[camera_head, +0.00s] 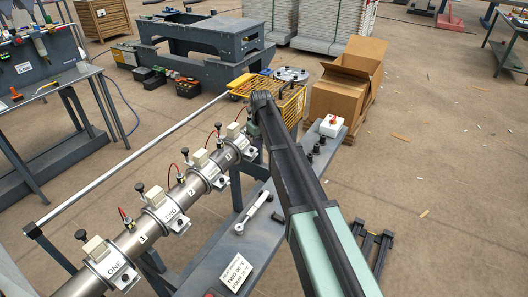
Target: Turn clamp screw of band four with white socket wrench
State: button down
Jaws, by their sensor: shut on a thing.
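The steel extruder barrel (130,240) runs from the lower left up to the centre, with several clamp bands along it. The nearest band carries a plate reading ONE (115,268), and the one behind it reads TWO (170,212). The fourth band from the front (243,150) is at the far end, right beside the end of my arm; its clamp screw is too small to make out. My gripper is hidden behind my arm, so what it holds does not show. A pale wrench (256,211) lies on the grey bench; I cannot tell if it is the socket wrench.
The grey bench (215,262) right of the barrel bears a printed sign (236,272), a white switch box (331,125) and small black parts. Red cables and black knobs stand up from the bands. A cardboard box (345,85) and yellow crate (292,105) stand behind. Floor at right is mostly clear.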

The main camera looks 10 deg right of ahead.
jog(key=shift+m, duration=0.8)
notch_tip(320, 180, down, 5)
jog(key=b, duration=0.5)
jog(key=shift+f, duration=0.2)
jog(key=shift+f+b, duration=0.15)
jog(key=shift+b, duration=0.2)
jog(key=shift+f+b, duration=0.35)
jog(key=shift+f+b, duration=0.7)
jog(key=shift+f, duration=0.05)
jog(key=shift+d, duration=0.1)
